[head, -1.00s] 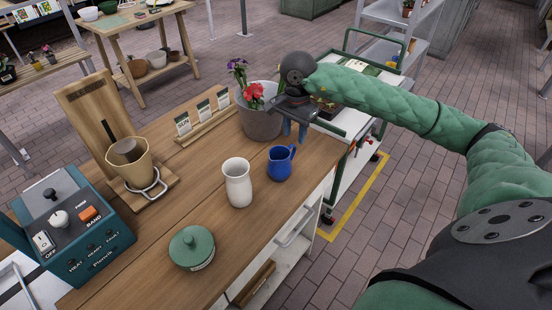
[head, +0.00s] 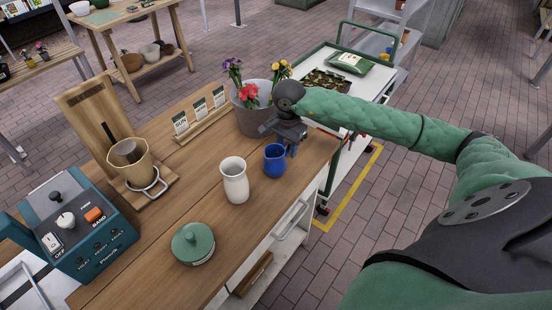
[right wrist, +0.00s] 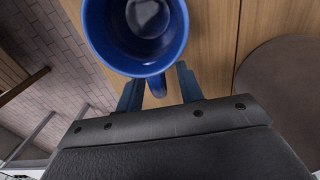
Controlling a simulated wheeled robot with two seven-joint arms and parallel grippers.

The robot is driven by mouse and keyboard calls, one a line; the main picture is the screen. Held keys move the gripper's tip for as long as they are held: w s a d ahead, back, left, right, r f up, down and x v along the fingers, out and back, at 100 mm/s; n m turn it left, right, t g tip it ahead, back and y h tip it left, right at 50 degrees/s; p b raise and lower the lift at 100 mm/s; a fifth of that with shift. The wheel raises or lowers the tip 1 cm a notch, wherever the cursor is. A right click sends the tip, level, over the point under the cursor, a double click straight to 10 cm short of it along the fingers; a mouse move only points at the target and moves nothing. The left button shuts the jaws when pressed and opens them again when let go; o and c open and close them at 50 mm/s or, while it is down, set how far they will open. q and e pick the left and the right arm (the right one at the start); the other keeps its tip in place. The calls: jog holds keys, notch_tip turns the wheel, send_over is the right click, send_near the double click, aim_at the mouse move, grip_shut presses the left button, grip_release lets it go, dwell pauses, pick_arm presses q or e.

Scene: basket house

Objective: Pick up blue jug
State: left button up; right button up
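The blue jug (head: 274,162) stands upright on the wooden workbench (head: 150,240), just right of a white vase (head: 235,182). My right gripper (head: 291,148) is over the jug's far right side, fingers pointing down. In the right wrist view, I look into the open, empty-looking blue jug (right wrist: 136,57). Its handle points toward the palm, between the two blue fingers of my right gripper (right wrist: 157,80). Gaps show on both sides of the handle, so the gripper is open. My left gripper is not in view.
A grey flower pot (head: 252,120) stands close behind the right gripper. A green-lidded container (head: 193,244) is at the bench front, and a coffee dripper stand (head: 133,165) and teal machine (head: 75,228) are left. A cart (head: 350,85) stands beyond the bench's right end.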

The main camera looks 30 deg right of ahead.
jog(key=shift+f, duration=0.2)
grip_shut()
jog(key=shift+r, duration=0.2)
dwell(0.4)
